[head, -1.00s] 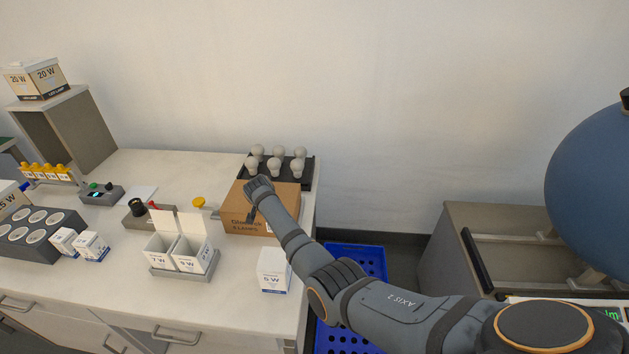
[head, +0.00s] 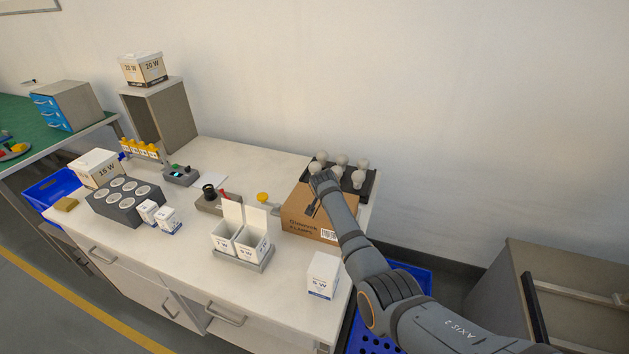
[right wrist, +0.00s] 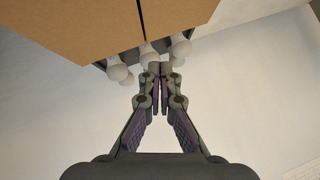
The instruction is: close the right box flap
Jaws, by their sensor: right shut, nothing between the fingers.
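A brown cardboard box (head: 297,224) with printed lettering stands at the right part of the bench. Its top looks flat in the head view; my right arm covers part of it. In the right wrist view, brown cardboard panels (right wrist: 65,28) with a seam between them fill the top. My right gripper (head: 311,209) is over the box in the head view; whether it touches is unclear. Its fingers (right wrist: 160,110) are together and empty in the wrist view. Two small white cartons (head: 226,237) and (head: 252,243) stand in a grey tray with their flaps upright. My left gripper is out of view.
A black tray of frosted bulbs (head: 342,162) sits behind the cardboard box. A closed white carton (head: 322,275) stands near the bench's right end. A blue crate (head: 417,275) is beyond that edge.

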